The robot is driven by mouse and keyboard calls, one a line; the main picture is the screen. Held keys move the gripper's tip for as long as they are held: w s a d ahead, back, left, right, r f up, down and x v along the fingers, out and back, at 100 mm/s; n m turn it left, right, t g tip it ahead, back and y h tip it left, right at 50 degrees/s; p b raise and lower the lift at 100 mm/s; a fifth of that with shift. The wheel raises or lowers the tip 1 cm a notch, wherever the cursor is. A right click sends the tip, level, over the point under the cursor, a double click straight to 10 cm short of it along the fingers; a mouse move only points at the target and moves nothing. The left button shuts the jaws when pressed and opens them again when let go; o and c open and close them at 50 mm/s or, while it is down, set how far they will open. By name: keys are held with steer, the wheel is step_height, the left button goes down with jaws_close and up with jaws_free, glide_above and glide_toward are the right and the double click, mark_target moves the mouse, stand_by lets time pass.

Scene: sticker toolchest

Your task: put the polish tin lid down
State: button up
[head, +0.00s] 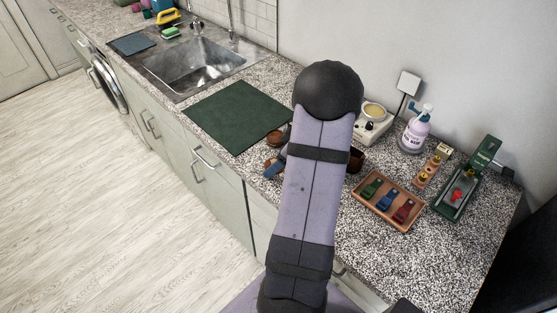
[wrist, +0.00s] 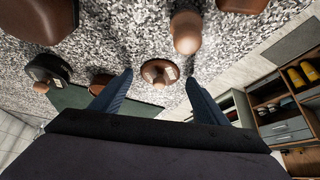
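A small round brown piece with a pale label (wrist: 159,73), which looks like the polish tin lid, shows between my fingertips in the wrist view. It appears on or just above the speckled counter; I cannot tell its height. My gripper (wrist: 158,76) has its two blue fingers spread, with a visible gap on each side of the piece. In the head view my arm hides most of this spot. Only a blue finger of my gripper (head: 273,170) shows, low over the counter beside brown items.
In the wrist view a brown knobbed item (wrist: 187,32), a dark round item (wrist: 48,68) and another brown piece (wrist: 100,82) are close by. In the head view are a green mat (head: 235,112), a tray of coloured pieces (head: 388,202), a pump bottle (head: 415,130) and a sink (head: 195,65).

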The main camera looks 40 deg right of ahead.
steer(key=shift+r, duration=0.15)
steer(key=shift+r+p, duration=0.1)
steer(key=shift+p, duration=0.25)
steer(key=shift+s+d+r+b, duration=0.1)
steer(key=shift+s+r+b, duration=0.05)
steer(key=shift+r+b, duration=0.15)
steer(key=b+v, duration=0.2)
steer(key=v, duration=0.9)
steer(key=a+f+m+g, duration=0.1)
steer(key=a+f+g, duration=0.2)
steer(key=a, duration=0.9)
steer(key=a+f+m+g, duration=0.1)
steer(key=a+f+g, duration=0.15)
steer(key=a, duration=1.05)
steer(key=s+a+f+m+h, duration=0.1)
steer(key=s+a+f, duration=0.1)
steer(key=s+a, duration=0.4)
steer(key=shift+a+f+h, duration=0.2)
steer(key=shift+a+h, duration=0.1)
steer(key=shift+a, duration=0.25)
